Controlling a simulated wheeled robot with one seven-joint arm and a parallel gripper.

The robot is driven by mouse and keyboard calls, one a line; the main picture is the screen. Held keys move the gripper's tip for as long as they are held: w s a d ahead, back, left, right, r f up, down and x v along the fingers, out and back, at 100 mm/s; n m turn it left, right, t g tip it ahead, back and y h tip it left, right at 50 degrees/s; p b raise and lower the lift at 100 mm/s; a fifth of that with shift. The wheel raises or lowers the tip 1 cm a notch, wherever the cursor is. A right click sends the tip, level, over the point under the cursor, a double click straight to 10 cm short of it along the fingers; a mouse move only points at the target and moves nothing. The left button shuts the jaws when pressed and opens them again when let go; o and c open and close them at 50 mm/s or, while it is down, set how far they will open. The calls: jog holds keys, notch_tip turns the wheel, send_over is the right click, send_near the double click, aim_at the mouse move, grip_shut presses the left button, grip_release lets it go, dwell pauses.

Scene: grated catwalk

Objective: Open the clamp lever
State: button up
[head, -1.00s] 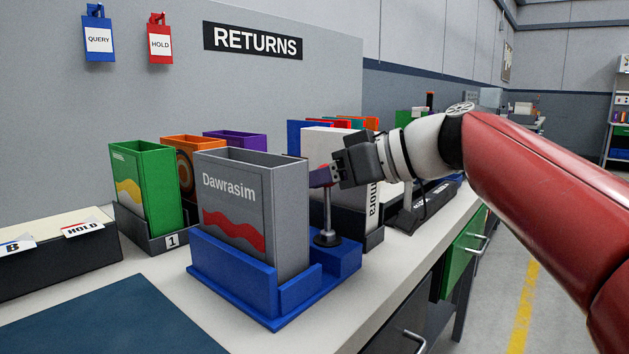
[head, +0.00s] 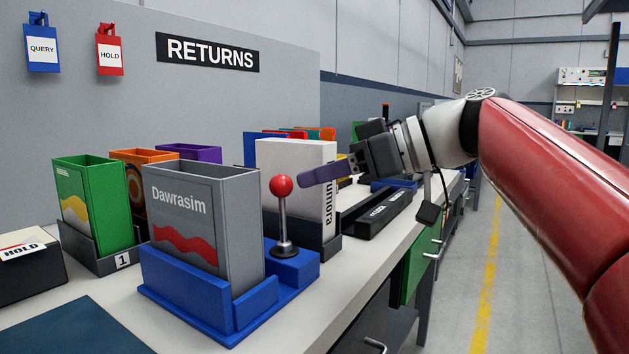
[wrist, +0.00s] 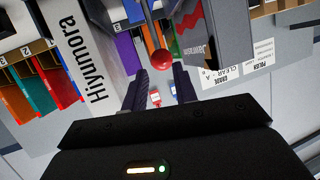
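The clamp lever (head: 282,215) is a thin metal rod with a red ball knob (head: 281,185), standing nearly upright on a dark round foot. It is on the right part of a blue holder (head: 185,300), next to a grey "Dawrasim" box (head: 205,222). My gripper (head: 312,178) is to the right of the knob, with its purple-grey fingers pointing left and apart from it. In the wrist view the fingers (wrist: 161,78) are spread with nothing between them. The red knob (wrist: 162,58) shows just beyond the fingertips, with its rod behind.
A white box (head: 296,170) stands behind the lever, close to my fingers. A dark blue mat (head: 75,330) lies at the front. The bench's right edge borders open floor (head: 540,250).

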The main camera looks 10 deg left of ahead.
jog(key=d+n+b, duration=0.1)
jog(key=d+n, duration=0.1)
jog(key=d+n+b, duration=0.1)
jog(key=d+n, duration=0.1)
jog(key=n, duration=0.1)
jog(key=d+n+b, duration=0.1)
jog(key=n, duration=0.1)
jog(key=shift+s+d+r+n+t+y+b, duration=0.25)
jog(key=shift+d+r+n+t+y+b, duration=0.05)
jog(key=shift+d+y, duration=0.1)
grip_shut()
jog(key=s+d+r+n+b, duration=0.1)
jog(key=s+d+n+b, duration=0.2)
jog(key=d+n, duration=0.5)
jog(key=w+a+f, duration=0.1)
jog(key=a, duration=0.4)
jog(key=w+a+n, duration=0.1)
jog(key=a, duration=0.4)
jog(key=w+a+f+n+b, duration=0.1)
jog(key=a, duration=0.4)
jog(key=shift+a+f+t+y, duration=0.15)
jog(key=shift+f+t+y, duration=0.15)
